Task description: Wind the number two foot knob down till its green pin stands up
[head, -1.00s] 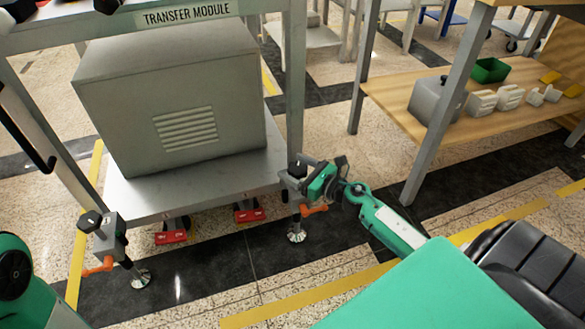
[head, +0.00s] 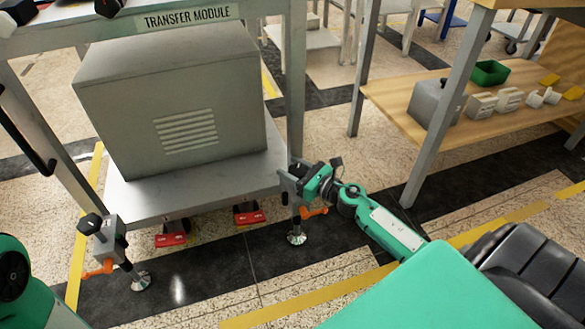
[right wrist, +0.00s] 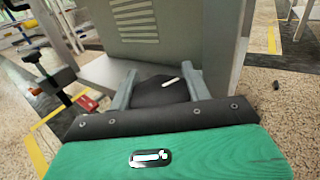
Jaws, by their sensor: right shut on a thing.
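The foot at the right front leg has a grey bracket, an orange lever (head: 314,212) and a round metal pad (head: 297,238) on the floor. My right gripper (head: 297,172) is at the top of this foot, largely covering its knob in the head view. In the right wrist view the black knob (right wrist: 160,92), with a white mark on top, sits between the two grey fingers, which are shut on it. No number and no green pin can be made out. My left gripper is out of view.
Another foot with a black knob (head: 91,222) and orange lever (head: 98,268) is at the left front leg. Two red pedals (head: 171,240) sit under the transfer module's lower shelf (head: 195,195). A wooden bench (head: 400,105) stands at the right; open floor lies between.

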